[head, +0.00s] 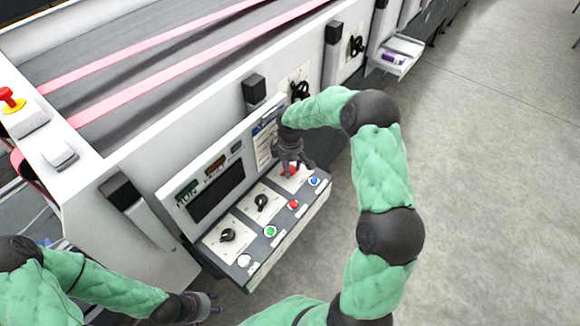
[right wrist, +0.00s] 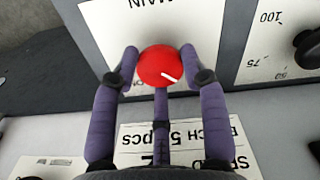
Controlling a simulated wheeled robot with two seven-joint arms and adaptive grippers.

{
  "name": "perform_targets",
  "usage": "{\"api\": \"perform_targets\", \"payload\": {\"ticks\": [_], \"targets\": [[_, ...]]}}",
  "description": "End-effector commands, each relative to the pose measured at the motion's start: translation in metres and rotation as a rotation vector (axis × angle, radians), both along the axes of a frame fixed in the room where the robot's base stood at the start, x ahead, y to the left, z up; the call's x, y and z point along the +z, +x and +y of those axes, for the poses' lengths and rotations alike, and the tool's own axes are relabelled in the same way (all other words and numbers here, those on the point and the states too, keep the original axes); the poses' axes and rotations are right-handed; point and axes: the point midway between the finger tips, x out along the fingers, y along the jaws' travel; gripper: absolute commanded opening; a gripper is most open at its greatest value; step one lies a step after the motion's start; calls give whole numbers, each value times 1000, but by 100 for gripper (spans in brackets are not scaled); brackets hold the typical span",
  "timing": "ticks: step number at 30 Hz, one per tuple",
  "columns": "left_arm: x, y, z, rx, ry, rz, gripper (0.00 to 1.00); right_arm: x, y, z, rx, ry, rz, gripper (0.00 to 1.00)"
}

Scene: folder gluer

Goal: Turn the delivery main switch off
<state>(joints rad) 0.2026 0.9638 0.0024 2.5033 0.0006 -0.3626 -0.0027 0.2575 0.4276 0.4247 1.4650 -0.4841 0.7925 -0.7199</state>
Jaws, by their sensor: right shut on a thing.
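The main switch is a round red knob (right wrist: 158,64) on a white plate, with part of the word MAIN showing in the right wrist view. A short white mark on the knob points to the lower right in that view. My right gripper (head: 291,167) is at the far right part of the control panel (head: 243,222). Its fingers are closed around the red knob, touching it from the sides and below in the wrist view.
Two black rotary knobs (head: 228,235) (head: 262,202) sit left of the main switch. White, green, red and blue buttons (head: 271,231) line the panel's front edge. A dark screen (head: 216,191) stands behind them. The floor (head: 480,190) at right is clear.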

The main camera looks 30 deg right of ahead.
Motion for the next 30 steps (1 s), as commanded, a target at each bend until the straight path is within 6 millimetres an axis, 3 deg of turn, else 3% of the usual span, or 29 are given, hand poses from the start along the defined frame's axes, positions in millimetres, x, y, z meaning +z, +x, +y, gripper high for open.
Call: {"api": "perform_targets", "payload": {"ticks": [1, 3, 16, 30], "targets": [[0, 0, 0, 0, 0, 0, 40, 0, 0, 0, 2, 0, 0, 53], [0, 0, 0, 0, 0, 0, 40, 0, 0, 0, 2, 0, 0, 68], [0, 0, 0, 0, 0, 0, 40, 7, 1, 0, 0, -1, -2, 68], [0, 0, 0, 0, 0, 0, 40, 91, 1, 0, 1, -1, -4, 68]]}}
